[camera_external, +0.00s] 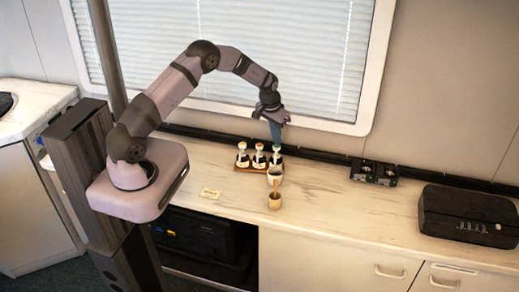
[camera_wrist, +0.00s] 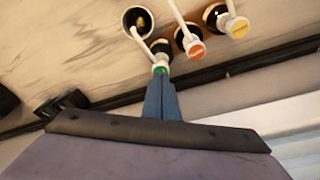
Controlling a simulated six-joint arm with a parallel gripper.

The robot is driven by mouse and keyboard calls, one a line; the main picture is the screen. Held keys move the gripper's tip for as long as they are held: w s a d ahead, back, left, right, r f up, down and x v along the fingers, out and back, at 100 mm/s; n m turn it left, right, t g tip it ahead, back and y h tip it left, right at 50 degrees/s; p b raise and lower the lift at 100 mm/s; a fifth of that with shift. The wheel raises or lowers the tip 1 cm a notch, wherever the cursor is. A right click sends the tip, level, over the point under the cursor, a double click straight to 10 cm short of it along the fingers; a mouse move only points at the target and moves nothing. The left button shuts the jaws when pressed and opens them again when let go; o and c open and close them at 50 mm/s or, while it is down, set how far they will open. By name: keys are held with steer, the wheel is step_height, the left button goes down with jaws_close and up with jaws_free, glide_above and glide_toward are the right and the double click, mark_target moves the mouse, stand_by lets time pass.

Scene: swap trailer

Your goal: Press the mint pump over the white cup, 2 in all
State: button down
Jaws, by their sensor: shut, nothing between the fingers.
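The mint pump with a green top (camera_external: 277,147) is the right one of three pump bottles. The green top also shows in the wrist view (camera_wrist: 160,70). Its spout points over the white cup (camera_external: 275,180), which stands just in front of the bottle; the wrist view shows its pale rim (camera_wrist: 125,20) and dark inside, with a small tan patch. My gripper (camera_external: 276,138) is shut and empty, pointing down directly over the green top. Its blue fingertips (camera_wrist: 160,83) are at the top; I cannot tell whether they touch it.
Beside the mint pump stand a red-orange-topped pump (camera_wrist: 195,49) and a yellow-topped pump (camera_wrist: 237,28). A tan cup with a stick (camera_external: 274,202) is in front of the white cup. A small card (camera_external: 211,193) lies left. Dark boxes (camera_external: 374,172) and a black case (camera_external: 468,215) stand right.

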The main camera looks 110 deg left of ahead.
steer(key=p+v, duration=0.1)
steer(key=v, duration=0.1)
steer(key=p+v, duration=0.1)
steer(key=v, duration=0.1)
steer(key=a+p+v, duration=0.1)
steer(key=v, duration=0.1)
steer(key=shift+w+p, duration=0.3)
steer(key=shift+p, duration=0.1)
steer(key=s+d+f+g+h, duration=0.1)
steer(key=s+d+f+h, duration=0.2)
steer(key=d, duration=0.7)
steer(key=s+d+f+g+h, duration=0.1)
steer(key=s+d+f, duration=0.1)
steer(key=s+d, duration=0.55)
steer(key=d+r+m+g, duration=0.1)
steer(key=d+r+m, duration=0.25)
steer(key=d, duration=0.75)
steer(key=d+r+m+g, duration=0.15)
steer(key=d+r, duration=0.35)
steer(key=d, duration=0.5)
steer(key=w+d+r+m+t+y, duration=0.1)
steer(key=w+d+r+m, duration=0.1)
steer(key=d, duration=0.3)
steer(key=w+d+r+m+t+y, duration=0.1)
steer(key=w+d+r+m+t, duration=0.1)
steer(key=d+m, duration=0.3)
steer(key=shift+w+d+r, duration=0.4)
steer(key=shift+w+r, duration=0.4)
steer(key=shift+w, duration=0.05)
